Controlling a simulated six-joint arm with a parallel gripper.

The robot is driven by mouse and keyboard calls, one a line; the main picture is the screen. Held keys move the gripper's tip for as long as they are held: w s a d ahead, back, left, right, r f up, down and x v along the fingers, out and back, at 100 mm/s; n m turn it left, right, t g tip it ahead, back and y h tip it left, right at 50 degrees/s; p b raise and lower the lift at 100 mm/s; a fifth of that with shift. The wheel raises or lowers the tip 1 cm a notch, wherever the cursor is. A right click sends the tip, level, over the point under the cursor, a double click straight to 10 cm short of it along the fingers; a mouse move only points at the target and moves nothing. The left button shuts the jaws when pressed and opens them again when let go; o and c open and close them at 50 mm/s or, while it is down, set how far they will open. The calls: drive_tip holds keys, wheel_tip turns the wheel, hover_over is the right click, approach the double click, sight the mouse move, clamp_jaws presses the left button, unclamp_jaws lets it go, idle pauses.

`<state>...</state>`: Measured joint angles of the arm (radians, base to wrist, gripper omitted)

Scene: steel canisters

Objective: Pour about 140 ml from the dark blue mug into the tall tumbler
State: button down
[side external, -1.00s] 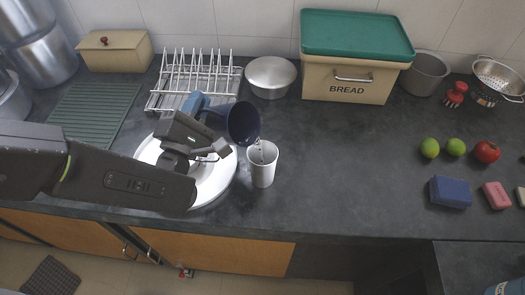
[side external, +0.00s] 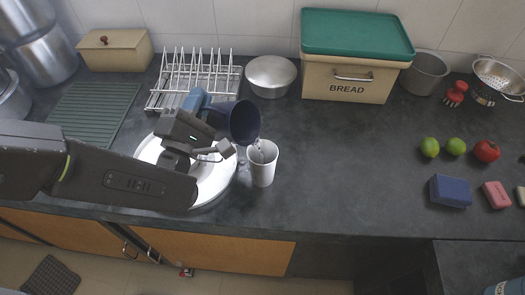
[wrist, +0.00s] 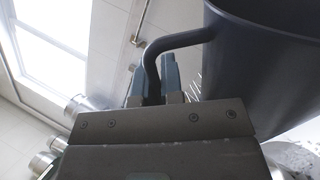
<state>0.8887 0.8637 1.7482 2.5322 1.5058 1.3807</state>
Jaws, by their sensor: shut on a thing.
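The dark blue mug (side external: 243,122) is tilted with its mouth toward the right, above and left of the tall tumbler. A thin clear stream runs from its lip into the white tall tumbler (side external: 263,168), which stands upright on the dark counter. My gripper (side external: 207,117) is shut on the mug's handle. In the wrist view the handle (wrist: 175,42) of the mug (wrist: 250,60) sits between the fingers (wrist: 152,82). The liquid level inside the tumbler cannot be made out.
A round white sink basin (side external: 225,180) lies under my gripper, left of the tumbler. A dish rack (side external: 190,80) and a lidded steel bowl (side external: 270,76) stand behind. The bread bin (side external: 345,85) is at the back. The counter right of the tumbler is clear up to the limes (side external: 430,147) and blue sponge (side external: 450,191).

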drive_tip(key=shift+s+d+m, duration=0.1)
drive_tip(key=shift+d+m, duration=0.15)
drive_tip(key=shift+m, duration=0.15)
idle(0.4)
drive_tip(key=shift+a+n, duration=0.3)
drive_tip(key=shift+n, duration=0.2)
drive_tip(key=f+n, duration=0.1)
drive_tip(key=a+f+n+y, duration=0.1)
drive_tip(key=w+f+n, duration=0.1)
drive_tip(key=n, duration=0.1)
drive_tip(key=shift+a+f+y, duration=0.3)
drive_tip(key=shift+f, duration=0.05)
drive_tip(key=shift+w+a+f+n+g+y, duration=0.15)
drive_tip(key=shift+a+f+n+g+y, duration=0.1)
drive_tip(key=shift+f+n, duration=0.3)
drive_tip(key=shift+w+a+f+n+g+y, duration=0.1)
drive_tip(key=shift+a+f+n+g+y, duration=0.1)
drive_tip(key=shift+f+n, duration=0.3)
idle(0.3)
